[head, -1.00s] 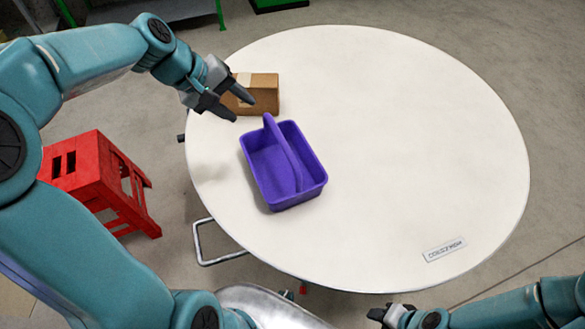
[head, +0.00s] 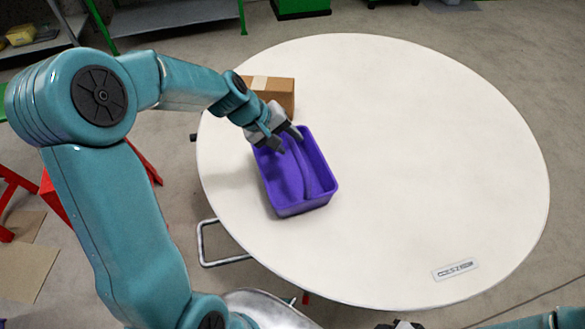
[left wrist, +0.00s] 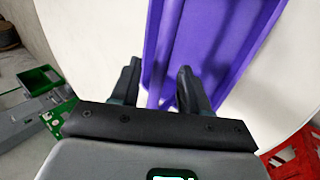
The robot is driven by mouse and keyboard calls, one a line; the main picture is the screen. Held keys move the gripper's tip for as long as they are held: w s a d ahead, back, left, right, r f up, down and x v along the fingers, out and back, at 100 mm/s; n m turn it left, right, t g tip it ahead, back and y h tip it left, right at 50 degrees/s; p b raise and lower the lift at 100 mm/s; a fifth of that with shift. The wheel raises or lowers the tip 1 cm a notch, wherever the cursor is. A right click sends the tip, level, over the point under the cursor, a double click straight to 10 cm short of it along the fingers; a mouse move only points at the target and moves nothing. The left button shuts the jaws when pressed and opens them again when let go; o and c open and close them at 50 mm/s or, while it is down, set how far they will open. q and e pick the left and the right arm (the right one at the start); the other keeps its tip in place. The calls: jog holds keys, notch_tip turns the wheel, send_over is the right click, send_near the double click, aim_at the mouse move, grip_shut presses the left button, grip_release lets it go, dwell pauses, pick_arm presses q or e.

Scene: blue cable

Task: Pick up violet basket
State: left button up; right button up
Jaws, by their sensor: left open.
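The violet basket (head: 322,190) stands upright on the round white table (head: 430,150), left of its middle. Its handle (head: 290,168) runs lengthwise over the open top. My left gripper (head: 291,142) is over the basket's far end, pointing down, with its jaws open. In the left wrist view, the basket (left wrist: 225,45) fills the upper middle, and the handle (left wrist: 157,85) lies between the two open fingers (left wrist: 159,68), not gripped. Only a sliver of my right gripper (head: 400,325) shows at the bottom edge; its jaws are hidden.
A cardboard box (head: 275,92) stands just behind the basket, close to my left wrist. A small label plate (head: 455,269) lies near the table's front right edge. Red stools stand on the floor at left.

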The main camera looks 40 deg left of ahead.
aim_at(291, 143)
pick_arm(q)
jog(key=x, duration=0.3)
jog(key=shift+a+f, duration=0.1)
jog(key=shift+f, duration=0.05)
grip_shut()
